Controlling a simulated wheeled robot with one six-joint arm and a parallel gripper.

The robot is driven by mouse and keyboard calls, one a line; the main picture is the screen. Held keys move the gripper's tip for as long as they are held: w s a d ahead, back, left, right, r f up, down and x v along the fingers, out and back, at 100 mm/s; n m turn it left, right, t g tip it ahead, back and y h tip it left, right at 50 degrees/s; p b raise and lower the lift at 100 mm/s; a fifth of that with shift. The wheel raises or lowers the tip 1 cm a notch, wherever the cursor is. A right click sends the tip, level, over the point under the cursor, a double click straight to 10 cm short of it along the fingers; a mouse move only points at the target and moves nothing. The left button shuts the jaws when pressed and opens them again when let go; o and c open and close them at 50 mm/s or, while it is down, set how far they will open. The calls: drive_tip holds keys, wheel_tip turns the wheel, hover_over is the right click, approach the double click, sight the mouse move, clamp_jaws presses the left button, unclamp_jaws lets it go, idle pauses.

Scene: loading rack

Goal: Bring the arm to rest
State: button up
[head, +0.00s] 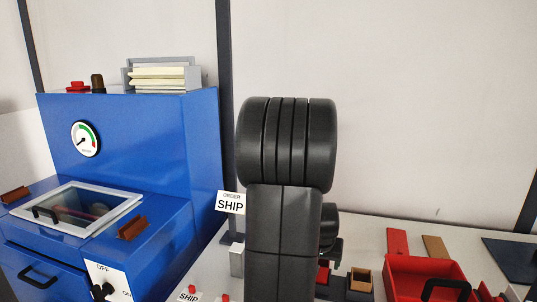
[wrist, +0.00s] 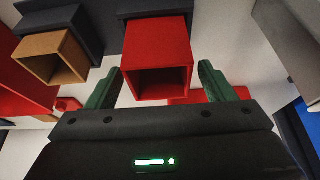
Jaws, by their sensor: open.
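My gripper (wrist: 168,88) shows in the wrist view with its two green fingers apart and nothing between them. A red square tube (wrist: 158,60) with an open end lies beyond the fingertips, and I cannot tell how close it is. In the head view my black arm stands upright in the middle and hides my gripper. A small part of the red tube seems to show beside the arm at the lower edge.
A brown square tube (wrist: 50,57) is beside the red one; it also shows in the head view (head: 360,280). A red bin (head: 425,282) with a black handle stands at right. A blue machine (head: 135,145) with a gauge fills the left. A "SHIP" sign (head: 230,202) is beside my arm.

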drive_tip(key=shift+w+r+p, duration=0.1)
drive_tip(key=shift+r+p, duration=0.2)
drive_tip(key=shift+p, duration=0.15)
